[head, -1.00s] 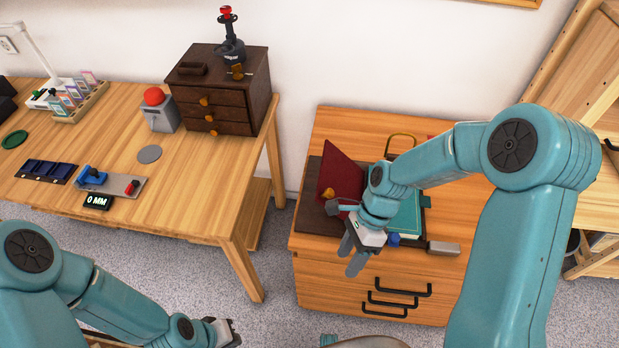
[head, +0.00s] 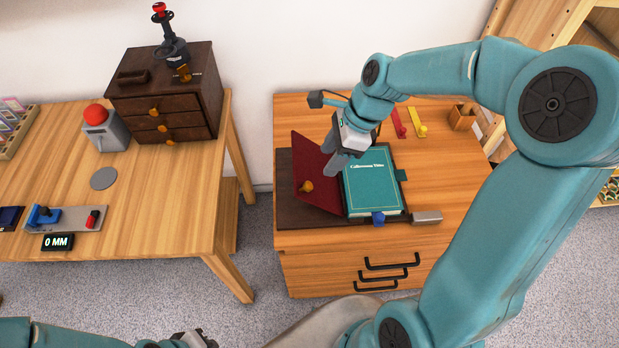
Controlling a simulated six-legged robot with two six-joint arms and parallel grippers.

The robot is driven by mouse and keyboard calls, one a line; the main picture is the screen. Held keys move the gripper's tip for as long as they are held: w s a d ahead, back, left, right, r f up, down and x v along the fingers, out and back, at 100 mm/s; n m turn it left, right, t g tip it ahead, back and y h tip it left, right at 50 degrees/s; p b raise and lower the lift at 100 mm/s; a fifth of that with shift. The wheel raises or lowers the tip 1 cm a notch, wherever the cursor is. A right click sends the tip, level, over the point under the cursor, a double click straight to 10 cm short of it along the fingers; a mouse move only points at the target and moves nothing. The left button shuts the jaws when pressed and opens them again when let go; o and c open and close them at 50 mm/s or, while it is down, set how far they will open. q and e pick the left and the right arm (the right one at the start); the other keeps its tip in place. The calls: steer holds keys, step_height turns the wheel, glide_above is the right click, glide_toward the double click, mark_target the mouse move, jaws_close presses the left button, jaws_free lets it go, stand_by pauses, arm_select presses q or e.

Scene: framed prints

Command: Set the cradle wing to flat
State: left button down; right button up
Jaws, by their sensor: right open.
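The book cradle has a dark brown base (head: 283,205) on top of a wooden drawer cabinet. A teal book (head: 372,185) lies to the right of the wing. My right gripper (head: 338,165) is open and empty, over the gap between the wing's right edge and the book; I cannot tell if it touches either. My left gripper (head: 190,341) is cut off at the bottom edge, away from the cradle.
A blue knob (head: 377,218) and a grey block (head: 427,217) are at the cabinet's front edge. Red (head: 398,122) and yellow (head: 417,121) pieces lie behind the book. The left table (head: 150,215) holds a dark drawer chest (head: 165,100) and a red-button box (head: 104,130).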

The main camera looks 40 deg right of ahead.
mark_target(309, 185)
steer(key=x, duration=1)
steer(key=shift+a+f, duration=0.1)
steer(key=shift+a, duration=0.1)
steer(key=shift+w, duration=0.1)
jaws_close()
